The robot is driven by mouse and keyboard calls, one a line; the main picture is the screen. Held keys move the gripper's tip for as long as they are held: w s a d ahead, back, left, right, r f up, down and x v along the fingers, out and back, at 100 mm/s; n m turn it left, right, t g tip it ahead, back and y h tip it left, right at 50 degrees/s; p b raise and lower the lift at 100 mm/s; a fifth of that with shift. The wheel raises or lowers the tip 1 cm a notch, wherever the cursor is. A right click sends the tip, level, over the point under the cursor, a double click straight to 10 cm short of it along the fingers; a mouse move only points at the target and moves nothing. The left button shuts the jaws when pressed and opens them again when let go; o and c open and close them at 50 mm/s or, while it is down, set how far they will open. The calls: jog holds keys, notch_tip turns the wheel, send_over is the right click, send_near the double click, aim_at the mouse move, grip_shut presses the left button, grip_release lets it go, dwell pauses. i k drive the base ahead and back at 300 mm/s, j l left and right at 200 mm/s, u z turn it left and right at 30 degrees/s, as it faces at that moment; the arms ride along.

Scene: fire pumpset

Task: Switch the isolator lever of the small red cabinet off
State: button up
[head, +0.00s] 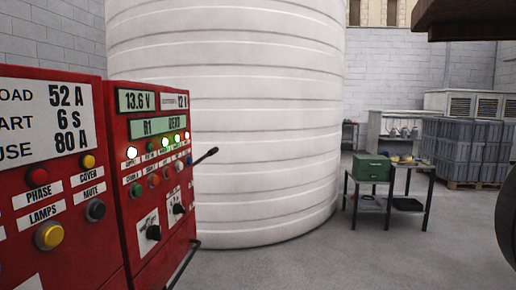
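The small red cabinet (140,235) stands at the left, its front seen at a slant. It has lit displays, a row of lamps, small coloured buttons and two black rotary knobs. A dark lever (205,156) with a black knob sticks out past its right edge, tilted up to the right. I take this as the isolator lever; its base and any on or off marks are hidden from here. My gripper is not in view.
A larger red panel (55,180) adjoins at the left. A big white ribbed tank (265,120) stands behind. A table (400,168) with a green box (371,167) is at the right. Dark parts cut in at the right edge. The grey floor between is clear.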

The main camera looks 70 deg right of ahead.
aim_at(212, 152)
jog(key=z, duration=1.1)
